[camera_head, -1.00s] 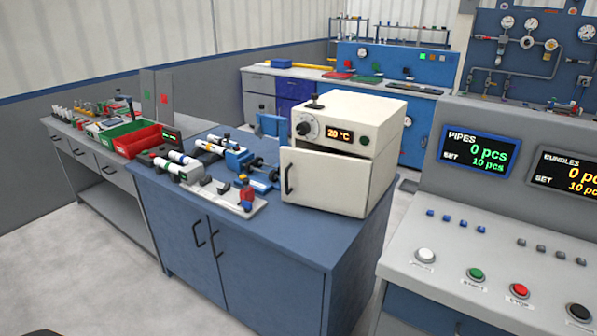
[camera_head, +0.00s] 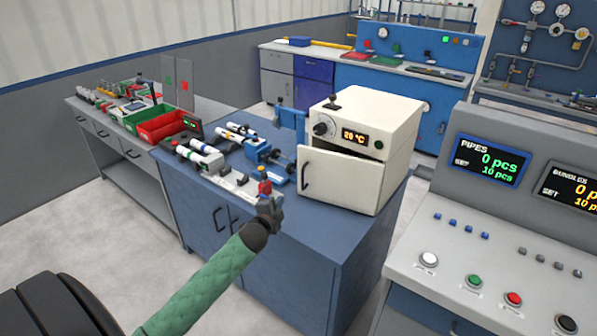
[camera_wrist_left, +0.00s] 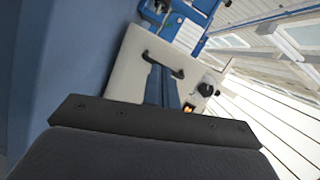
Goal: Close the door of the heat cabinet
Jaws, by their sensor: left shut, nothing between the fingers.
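The heat cabinet (camera_head: 395,125) is a cream box with a dial and an orange "20 °C" display, on the blue bench. Its door (camera_head: 345,180) is slightly ajar, with a dark gap along its top. The black door handle (camera_head: 305,176) is at the door's left edge. My left gripper (camera_head: 268,210) is in front and to the left of the door, apart from it, shut and empty. In the left wrist view its fingers (camera_wrist_left: 163,90) point toward the door (camera_wrist_left: 130,75) and handle (camera_wrist_left: 163,64). My right gripper is not in view.
The blue bench (camera_head: 310,240) carries pipe parts and a red-topped fixture (camera_head: 264,187) just behind my left gripper. Red and green bins (camera_head: 162,127) stand farther left. The grey control console (camera_head: 450,250) is close on the right. The bench front is clear.

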